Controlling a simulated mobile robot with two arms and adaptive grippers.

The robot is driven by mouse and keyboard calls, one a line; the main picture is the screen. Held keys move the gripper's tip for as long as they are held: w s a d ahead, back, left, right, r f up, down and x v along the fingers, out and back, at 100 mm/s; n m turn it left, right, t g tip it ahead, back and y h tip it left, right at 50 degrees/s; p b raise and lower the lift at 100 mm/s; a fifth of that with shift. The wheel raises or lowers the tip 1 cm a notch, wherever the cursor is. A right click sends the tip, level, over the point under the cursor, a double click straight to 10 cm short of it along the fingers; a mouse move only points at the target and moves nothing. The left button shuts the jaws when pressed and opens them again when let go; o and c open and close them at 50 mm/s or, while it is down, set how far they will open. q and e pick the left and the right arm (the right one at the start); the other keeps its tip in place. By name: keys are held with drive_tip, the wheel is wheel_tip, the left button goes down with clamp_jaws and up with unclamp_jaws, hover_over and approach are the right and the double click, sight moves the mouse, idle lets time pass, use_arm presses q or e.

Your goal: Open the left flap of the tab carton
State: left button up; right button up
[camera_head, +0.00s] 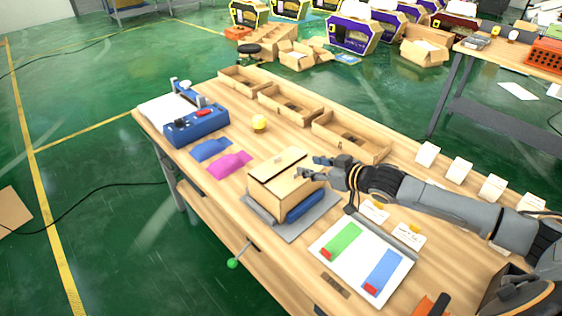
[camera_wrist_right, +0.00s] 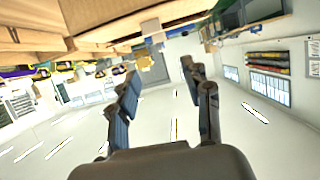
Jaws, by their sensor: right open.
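The tab carton (camera_head: 270,199) is a tan cardboard box standing upright on a grey base on the wooden table in the head view. Its top looks covered, with a dark seam running across it; how far each flap is raised I cannot tell. My right gripper (camera_head: 311,168) is open and empty at the carton's upper right edge, its fingers pointing left; whether they touch the carton I cannot tell. In the right wrist view the open fingers (camera_wrist_right: 158,75) show with nothing between them, and a tan surface fills the top edge. My left gripper is not in view.
A blue bar (camera_head: 306,206) lies at the carton's front right. A white board (camera_head: 345,277) with green and blue panels is nearer. Pink (camera_head: 229,164) and blue (camera_head: 211,149) pieces lie left. Open wooden trays (camera_head: 350,138) line the far edge.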

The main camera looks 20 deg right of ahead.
sight(278, 158)
drive_tip(key=p+x, duration=0.1)
drive_tip(key=x, duration=1.2)
drive_tip(key=shift+w+a+f+p, duration=0.15)
drive_tip(key=shift+w+p, duration=0.15)
drive_tip(key=shift+w, duration=0.05)
drive_tip(key=shift+c, duration=0.2)
clamp_jaws()
